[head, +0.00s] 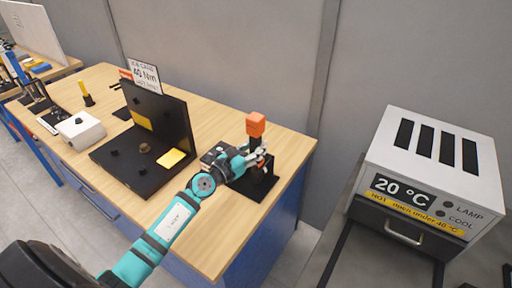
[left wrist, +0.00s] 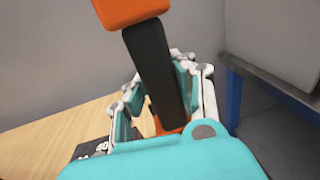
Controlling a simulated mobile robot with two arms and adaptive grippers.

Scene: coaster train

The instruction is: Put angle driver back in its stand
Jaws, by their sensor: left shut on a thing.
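The angle driver (head: 256,125) has an orange block-shaped end on top and a black shaft below it. It is held roughly upright at the right end of the bench. My left gripper (head: 260,158) is shut around the black shaft, below the orange end. In the left wrist view, the shaft (left wrist: 155,65) runs between the gripper's fingers (left wrist: 163,95), and a bit of orange shows low down. A black stand (head: 264,187) with a flat base is directly below and behind the gripper. The gripper hides where driver and stand meet, so I cannot tell whether they touch. My right gripper is out of view.
A black fixture (head: 174,112) with yellow patches stands left of my arm on the wooden bench (head: 220,110). A white box (head: 80,130) and a 40 Nm sign (head: 145,74) are farther left. A white oven (head: 435,155) reading 20 °C stands right, across a floor gap.

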